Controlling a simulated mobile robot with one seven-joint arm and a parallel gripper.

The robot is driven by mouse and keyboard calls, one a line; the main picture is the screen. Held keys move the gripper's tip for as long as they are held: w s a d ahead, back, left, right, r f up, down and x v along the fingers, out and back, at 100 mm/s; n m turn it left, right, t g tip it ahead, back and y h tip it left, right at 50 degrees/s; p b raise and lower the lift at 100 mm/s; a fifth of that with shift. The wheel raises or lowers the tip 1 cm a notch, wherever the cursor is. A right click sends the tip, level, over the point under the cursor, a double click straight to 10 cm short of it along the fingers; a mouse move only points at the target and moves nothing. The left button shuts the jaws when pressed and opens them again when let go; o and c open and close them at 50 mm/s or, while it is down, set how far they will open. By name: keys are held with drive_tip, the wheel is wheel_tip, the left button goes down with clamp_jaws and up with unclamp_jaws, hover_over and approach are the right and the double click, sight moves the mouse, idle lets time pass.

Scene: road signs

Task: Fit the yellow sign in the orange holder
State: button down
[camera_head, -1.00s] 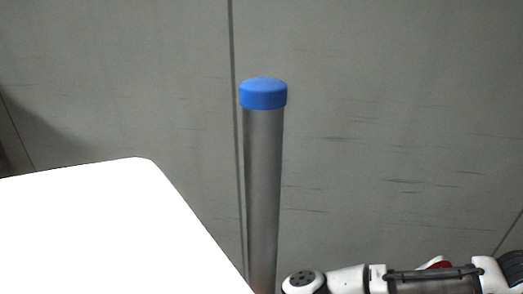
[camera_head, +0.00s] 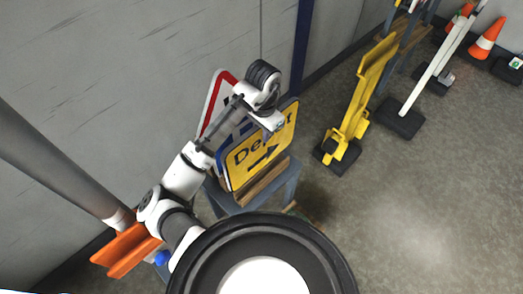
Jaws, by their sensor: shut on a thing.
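The yellow sign (camera_head: 248,162) has black lettering and a black arrow. It stands tilted on a low blue-grey stand with wooden slats (camera_head: 262,190), in front of other signs. My gripper (camera_head: 275,127) is at the sign's upper edge and is shut on it; the fingertips are hard to make out. An orange holder (camera_head: 125,249), a channel-shaped piece, shows at the lower left, well apart from the sign. My arm hides part of its right side. I see nothing yellow in it.
A red-edged white triangular sign (camera_head: 213,100) leans behind the yellow one. A grey post (camera_head: 60,165) runs along the left wall. A yellow stand (camera_head: 357,100), a white barrier post (camera_head: 432,75) and a traffic cone (camera_head: 487,38) stand right. The floor at lower right is clear.

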wheel_tip(320, 180, down, 6)
drive_tip(key=shift+f, duration=0.25)
drive_tip(key=shift+f+b, duration=1.65)
drive_tip(key=shift+f, duration=0.55)
drive_tip(key=shift+f, duration=0.25)
drive_tip(key=c, duration=1.4)
unclamp_jaws()
drive_tip(key=shift+b, duration=0.3)
drive_tip(key=shift+r, duration=0.1)
